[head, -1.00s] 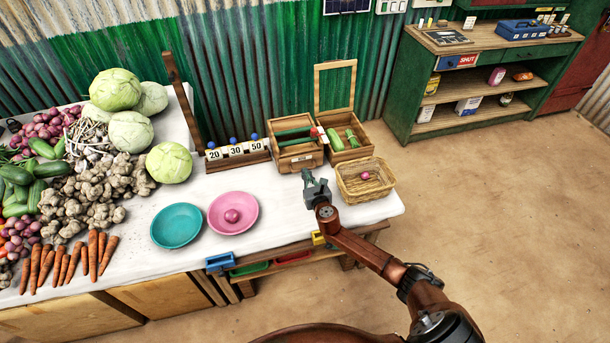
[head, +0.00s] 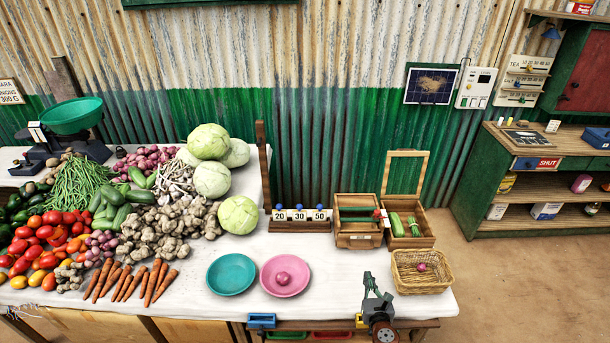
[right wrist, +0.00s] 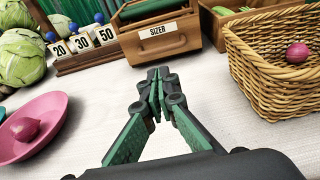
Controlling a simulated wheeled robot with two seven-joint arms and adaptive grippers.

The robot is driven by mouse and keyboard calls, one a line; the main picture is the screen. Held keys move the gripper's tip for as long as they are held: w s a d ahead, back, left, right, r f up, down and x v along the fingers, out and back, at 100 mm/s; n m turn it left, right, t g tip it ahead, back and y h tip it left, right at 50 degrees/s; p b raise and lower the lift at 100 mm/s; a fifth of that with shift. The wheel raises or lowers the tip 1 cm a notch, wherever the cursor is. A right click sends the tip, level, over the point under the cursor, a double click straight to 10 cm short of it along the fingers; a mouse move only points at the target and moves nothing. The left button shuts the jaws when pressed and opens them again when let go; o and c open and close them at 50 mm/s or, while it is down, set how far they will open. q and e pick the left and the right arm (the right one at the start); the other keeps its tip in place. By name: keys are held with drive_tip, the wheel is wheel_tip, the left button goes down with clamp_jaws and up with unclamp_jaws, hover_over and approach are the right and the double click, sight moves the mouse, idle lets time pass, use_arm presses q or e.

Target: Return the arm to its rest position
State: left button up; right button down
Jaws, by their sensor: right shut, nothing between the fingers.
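A pink plate (head: 270,285) holds one small purple onion (head: 283,278). A wicker basket (head: 440,283) holds another small purple onion (head: 421,267); both also show in the right wrist view. My left gripper does not show.
A teal plate (head: 231,274) lies beside the pink one. Behind stand the number blocks (head: 300,215), a wooden sizer box (head: 358,240) and an open lidded box (head: 425,240). Vegetables, including a cabbage (head: 239,215), fill the left. Floor at the right (head: 510,270) is clear.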

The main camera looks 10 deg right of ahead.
drive_tip(key=s+d+f+m+g, duration=0.1)
drive_tip(key=s+m, duration=0.2)
drive_tip(key=m, duration=0.1)
drive_tip(key=s+d+m+g+h, duration=0.1)
drive_tip(key=s+m, duration=0.2)
drive_tip(key=m, duration=0.1)
drive_tip(key=s+d+f+m+g+h, duration=0.1)
drive_tip(key=s+m, duration=0.2)
drive_tip(key=m, duration=0.1)
drive_tip(key=shift+s+d+f+g, duration=0.25)
drive_tip(key=shift+s+f+g, duration=0.05)
drive_tip(key=shift+s, duration=0.1)
drive_tip(key=s+a+f+m+g+y, duration=0.2)
drive_tip(key=s+m+g, duration=0.2)
drive_tip(key=s+m, duration=0.9)
drive_tip(key=s+a+f+m+g+y, duration=0.15)
drive_tip(key=s+m+g, duration=0.55)
drive_tip(key=s, duration=1)
wheel_tip(320, 180, down, 30)
drive_tip(key=s+a+r+m+t, duration=0.1)
drive_tip(key=s, duration=0.2)
drive_tip(key=s+f+g+y, duration=0.1)
drive_tip(key=s+f, duration=1.7)
drive_tip(key=s, duration=0.1)
drive_tip(key=shift+s+a+f, duration=0.2)
drive_tip(key=shift+s+a, duration=0.05)
drive_tip(key=shift+s, duration=0.15)
